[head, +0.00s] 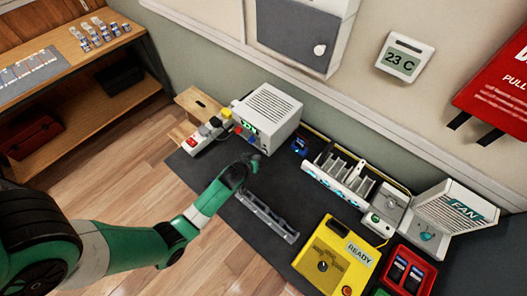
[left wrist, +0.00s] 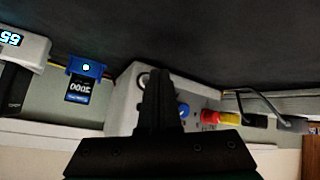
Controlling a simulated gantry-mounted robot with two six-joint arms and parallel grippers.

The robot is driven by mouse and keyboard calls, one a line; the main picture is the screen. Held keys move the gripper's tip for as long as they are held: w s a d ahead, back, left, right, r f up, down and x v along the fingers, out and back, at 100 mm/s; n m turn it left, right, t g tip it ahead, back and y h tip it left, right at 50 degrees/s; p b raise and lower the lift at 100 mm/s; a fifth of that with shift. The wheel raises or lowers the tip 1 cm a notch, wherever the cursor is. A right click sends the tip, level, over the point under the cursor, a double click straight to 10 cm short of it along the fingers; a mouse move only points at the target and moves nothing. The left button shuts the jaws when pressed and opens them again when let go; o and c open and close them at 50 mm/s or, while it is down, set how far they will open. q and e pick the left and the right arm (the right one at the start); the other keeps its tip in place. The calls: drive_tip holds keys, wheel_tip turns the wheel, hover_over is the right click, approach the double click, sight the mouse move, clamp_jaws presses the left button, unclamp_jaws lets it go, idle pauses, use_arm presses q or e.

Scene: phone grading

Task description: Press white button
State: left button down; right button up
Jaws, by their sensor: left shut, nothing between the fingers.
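My left gripper (head: 250,160) is shut and empty above the dark mat, close in front of the white vented box (head: 270,108). In the left wrist view, the shut fingers (left wrist: 158,85) point at the front of this box and hide part of its panel. A small round control (left wrist: 143,80) with a dark rim shows just left of the fingers; I cannot tell if it is a white button. A blue knob or plug (left wrist: 183,110) shows to their right. Whether the fingertips touch the panel cannot be told. My right gripper is not in view.
A red plug (left wrist: 209,117) and a yellow plug (left wrist: 230,118) sit beside the panel. A metal rail (head: 267,215) lies on the mat (head: 225,200).

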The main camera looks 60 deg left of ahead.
use_arm(q)
drive_tip(key=s+p, duration=0.1)
drive_tip(key=s+d, duration=0.1)
drive_tip(key=s, duration=0.1)
drive_tip(key=shift+s+d+r+p, duration=0.15)
drive_tip(key=shift+s+p, duration=0.05)
drive_tip(key=shift+p, duration=0.15)
drive_tip(key=shift+s+d, duration=0.2)
drive_tip(key=shift+s, duration=0.25)
idle(0.3)
